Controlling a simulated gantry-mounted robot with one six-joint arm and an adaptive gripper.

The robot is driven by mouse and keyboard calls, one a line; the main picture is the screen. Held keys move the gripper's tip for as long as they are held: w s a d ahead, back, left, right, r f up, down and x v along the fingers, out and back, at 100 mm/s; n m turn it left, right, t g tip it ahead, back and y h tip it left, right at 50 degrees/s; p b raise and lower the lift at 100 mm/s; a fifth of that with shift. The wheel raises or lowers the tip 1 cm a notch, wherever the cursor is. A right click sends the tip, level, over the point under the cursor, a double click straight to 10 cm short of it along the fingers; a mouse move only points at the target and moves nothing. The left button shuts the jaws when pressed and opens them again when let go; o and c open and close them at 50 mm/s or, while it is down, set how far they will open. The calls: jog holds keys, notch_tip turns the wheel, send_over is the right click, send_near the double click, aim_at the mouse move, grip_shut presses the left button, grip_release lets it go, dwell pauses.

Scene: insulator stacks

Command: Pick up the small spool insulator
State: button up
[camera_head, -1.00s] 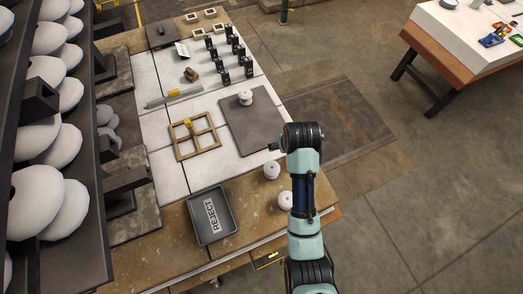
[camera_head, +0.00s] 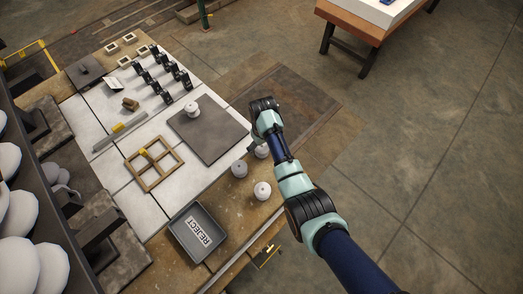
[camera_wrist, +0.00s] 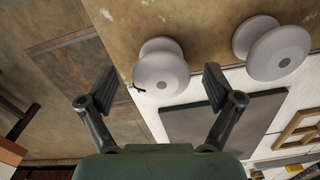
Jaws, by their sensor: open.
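White spool insulators show in the head view. One (camera_head: 191,109) stands on a dark grey mat (camera_head: 222,140). I cannot tell surely which is the small one. In the wrist view, a spool (camera_wrist: 162,65) sits just beyond and between my open, empty fingers (camera_wrist: 157,92). A slightly larger-looking spool (camera_wrist: 272,47) is right of it. In the head view my gripper (camera_head: 254,145) is mostly hidden by the arm.
A dark REJECT tray (camera_head: 176,232) is at the table's front. A wooden frame (camera_head: 133,159), several black holders (camera_head: 164,76) and a metal bar (camera_head: 120,132) lie on the white panels. Shelving with white insulators (camera_head: 22,215) stands left. Floor is open right of the table.

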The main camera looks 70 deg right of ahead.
aim_at(262, 147)
jog(key=shift+f, duration=0.8)
jog(key=shift+w, duration=0.1)
jog(key=shift+r, duration=0.1)
jog(key=c, duration=1.4)
notch_tip(262, 147, up, 20)
jog(key=p, duration=0.7)
jog(key=shift+p, duration=0.3)
